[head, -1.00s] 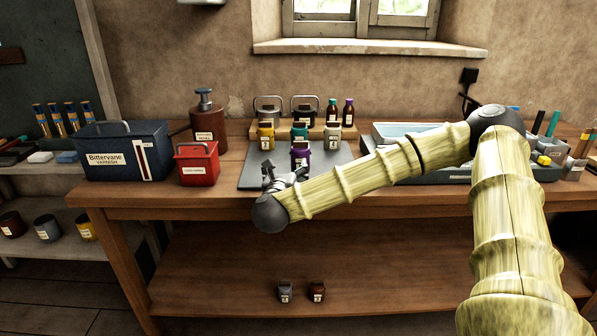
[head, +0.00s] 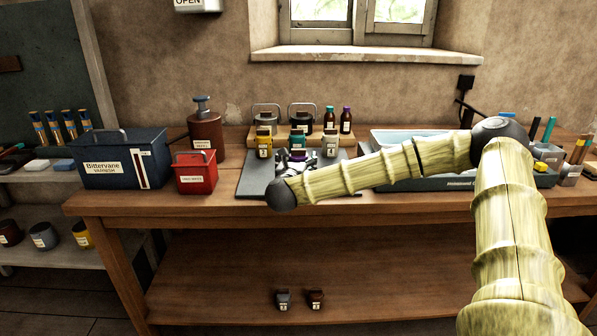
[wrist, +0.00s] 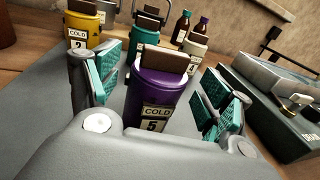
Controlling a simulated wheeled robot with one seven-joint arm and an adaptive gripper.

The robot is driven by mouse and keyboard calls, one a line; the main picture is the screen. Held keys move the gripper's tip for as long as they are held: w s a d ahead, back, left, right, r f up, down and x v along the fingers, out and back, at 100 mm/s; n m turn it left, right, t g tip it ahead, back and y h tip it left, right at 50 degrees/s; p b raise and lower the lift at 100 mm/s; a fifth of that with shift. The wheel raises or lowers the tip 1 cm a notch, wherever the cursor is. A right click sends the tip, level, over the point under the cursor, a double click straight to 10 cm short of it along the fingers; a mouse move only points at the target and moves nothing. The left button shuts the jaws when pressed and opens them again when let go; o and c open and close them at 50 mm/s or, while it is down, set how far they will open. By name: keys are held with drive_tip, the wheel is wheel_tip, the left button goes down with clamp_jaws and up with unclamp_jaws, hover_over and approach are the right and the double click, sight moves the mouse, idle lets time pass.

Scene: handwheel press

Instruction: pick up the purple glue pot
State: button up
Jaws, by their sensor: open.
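The purple glue pot (wrist: 160,98) stands upright on the grey mat (wrist: 45,120), with a brown top and a label reading COLD 5. In the wrist view it sits between the two teal-padded fingers of my gripper (wrist: 160,95), which are open with a gap on each side of the pot. In the head view my gripper (head: 297,163) is at the mat and hides most of the purple pot (head: 298,155). A yellow pot (wrist: 84,25), a teal pot (wrist: 146,45) and a whitish pot (wrist: 192,55) stand just behind it.
A wooden riser (head: 348,139) with two handled pots and two small bottles stands behind the pots. A red bin (head: 196,173) and a blue Bittervane box (head: 120,158) stand left. A grey-blue tray (head: 455,180) is right. The mat's left part is clear.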

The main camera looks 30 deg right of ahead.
drive_tip(key=shift+x, duration=0.95)
clamp_jaws()
drive_tip(key=shift+r, duration=0.1)
